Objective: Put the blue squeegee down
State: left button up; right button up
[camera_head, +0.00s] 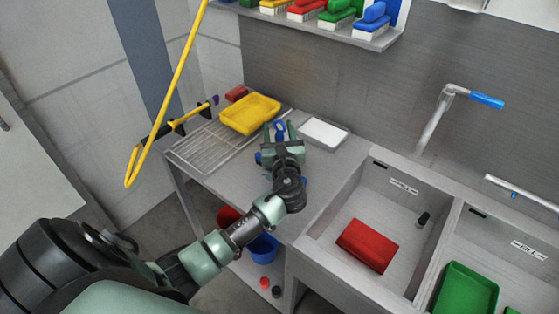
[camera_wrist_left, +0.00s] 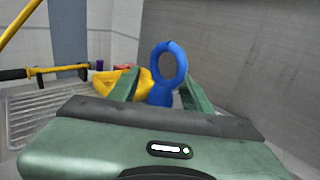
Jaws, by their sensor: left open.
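The blue squeegee (camera_head: 280,131) is on the steel counter (camera_head: 232,167), between the yellow tray and the white tray. In the left wrist view its looped blue handle (camera_wrist_left: 168,62) rises between the green fingers; its lower part is hidden behind my gripper. My left gripper (camera_head: 279,127) is open, with one finger on each side of the handle. I cannot tell whether either finger touches it. The left gripper body also fills the lower wrist view (camera_wrist_left: 160,94). My right gripper is not in view.
A yellow tray (camera_head: 250,114) and wire rack (camera_head: 210,147) lie to the left, a white tray (camera_head: 324,134) to the right. The left sink basin holds a red block (camera_head: 367,246); the right one a green tray (camera_head: 467,289). A brush shelf (camera_head: 375,41) hangs above.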

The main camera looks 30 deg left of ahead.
pick_arm(q)
jog(key=shift+s, duration=0.1)
grip_shut()
dwell(1.2)
